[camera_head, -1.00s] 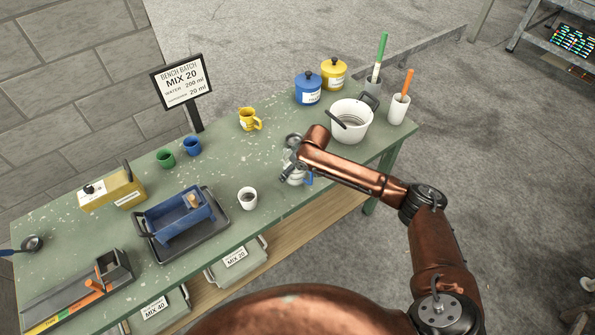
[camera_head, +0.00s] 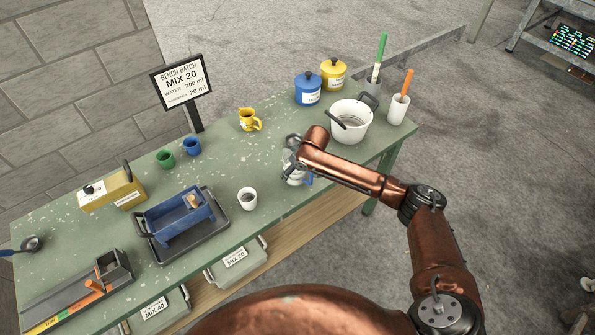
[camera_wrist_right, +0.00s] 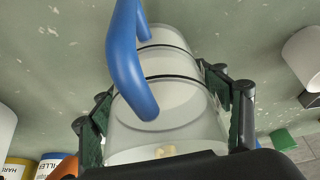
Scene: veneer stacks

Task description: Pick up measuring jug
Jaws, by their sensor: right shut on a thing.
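The measuring jug (camera_wrist_right: 178,100) is translucent with dark rings and a blue handle. In the wrist view it sits between the two dark finger pads of my right gripper (camera_wrist_right: 166,118), which press on its sides. In the head view the jug (camera_head: 297,178) shows in part at the front edge of the green bench, with its handle to the right. My right gripper (camera_head: 290,165) is over it there and hides much of it. I cannot tell whether the jug's base touches the bench. My left gripper is not in view.
A white cup (camera_head: 247,199) stands left of the jug. A yellow jug (camera_head: 248,120), a white pot (camera_head: 351,122), a blue canister (camera_head: 308,90) and a white holder (camera_head: 398,109) stand farther back. A black tray (camera_head: 205,245) with a blue caddy lies front left.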

